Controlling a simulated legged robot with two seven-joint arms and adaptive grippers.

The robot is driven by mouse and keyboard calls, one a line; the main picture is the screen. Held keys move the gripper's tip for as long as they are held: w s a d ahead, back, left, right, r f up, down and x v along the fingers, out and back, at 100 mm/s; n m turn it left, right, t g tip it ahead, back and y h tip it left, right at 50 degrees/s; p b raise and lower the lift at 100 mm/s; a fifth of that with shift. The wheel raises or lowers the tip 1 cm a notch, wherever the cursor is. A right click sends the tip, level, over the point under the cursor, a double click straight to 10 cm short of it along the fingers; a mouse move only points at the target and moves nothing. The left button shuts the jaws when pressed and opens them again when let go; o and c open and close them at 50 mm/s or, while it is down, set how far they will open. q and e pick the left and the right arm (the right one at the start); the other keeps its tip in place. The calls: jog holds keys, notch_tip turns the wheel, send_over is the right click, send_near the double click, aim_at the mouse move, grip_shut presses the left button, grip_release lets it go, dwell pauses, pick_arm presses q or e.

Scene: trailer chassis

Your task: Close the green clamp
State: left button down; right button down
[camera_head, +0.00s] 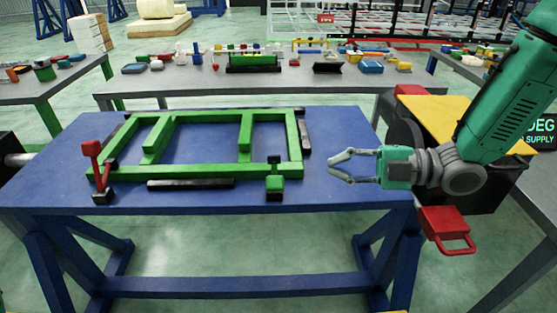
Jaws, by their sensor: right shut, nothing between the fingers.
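The green clamp (275,183) is at the front right of the green trailer chassis frame (225,169), near the front edge of the blue table (330,205). It has a green block above a dark base; I cannot tell how far its handle is turned. My right gripper (332,168) comes in from the right, to the right of the green clamp and apart from it. Its fingers point left, are shut and hold nothing. My left gripper is not in view.
A red clamp (92,160) stands upright at the frame's front left corner. Black bars (190,184) lie along the frame's front and right side. A red tray-like part (446,228) is below my right arm. A grey table (200,82) with several parts stands behind. Blue tabletop is clear around my gripper.

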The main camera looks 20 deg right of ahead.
aim_at(275, 183)
jog(key=shift+a, duration=0.15)
jog(key=x, duration=1)
jog(key=shift+p, duration=0.35)
